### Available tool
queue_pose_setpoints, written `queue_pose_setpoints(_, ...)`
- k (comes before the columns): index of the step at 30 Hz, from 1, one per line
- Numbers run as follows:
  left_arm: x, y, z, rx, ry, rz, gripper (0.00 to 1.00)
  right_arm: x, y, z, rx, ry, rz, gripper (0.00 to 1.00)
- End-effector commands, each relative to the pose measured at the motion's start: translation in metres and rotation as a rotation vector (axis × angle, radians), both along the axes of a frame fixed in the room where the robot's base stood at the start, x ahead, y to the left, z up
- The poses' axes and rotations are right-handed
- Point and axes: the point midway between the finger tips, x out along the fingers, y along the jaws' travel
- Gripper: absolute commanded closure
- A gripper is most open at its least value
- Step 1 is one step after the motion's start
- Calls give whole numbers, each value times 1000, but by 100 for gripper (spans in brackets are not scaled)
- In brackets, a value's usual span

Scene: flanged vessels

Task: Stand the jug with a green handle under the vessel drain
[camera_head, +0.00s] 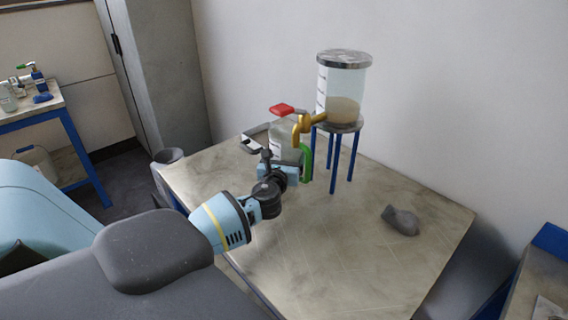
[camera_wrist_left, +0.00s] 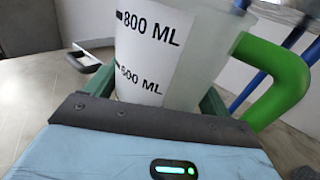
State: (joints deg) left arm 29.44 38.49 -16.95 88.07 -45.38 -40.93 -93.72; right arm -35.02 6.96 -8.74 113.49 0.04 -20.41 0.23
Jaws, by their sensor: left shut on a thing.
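The jug (camera_head: 284,136) is pale and translucent with a green handle (camera_head: 306,160) on its right. My left gripper (camera_head: 281,172) is shut on the jug, which stands upright between its fingers. In the left wrist view the jug (camera_wrist_left: 165,50) shows 800 ML and 600 ML marks, with the handle (camera_wrist_left: 278,82) to the right. The clear vessel (camera_head: 343,88) holds tan contents and sits on a blue-legged stand. Its brass drain tap (camera_head: 303,126), with a red lever (camera_head: 282,108), overlaps the jug's top right in the picture. The jug's base is hidden. My right gripper is not in view.
The worktable (camera_head: 350,250) is mostly clear at its front and right. A grey lump (camera_head: 401,220) lies right of the stand. A white-and-black angular part (camera_head: 250,143) shows left of the jug. A wall stands close behind; a grey bin (camera_head: 168,156) is at the left.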

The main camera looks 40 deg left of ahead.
Motion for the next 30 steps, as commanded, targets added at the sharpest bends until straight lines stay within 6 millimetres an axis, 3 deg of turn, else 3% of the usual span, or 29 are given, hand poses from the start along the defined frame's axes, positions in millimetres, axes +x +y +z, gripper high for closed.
queue_pose_setpoints(30, -142, -78, 1, 0, 0, -1, 47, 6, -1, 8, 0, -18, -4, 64)
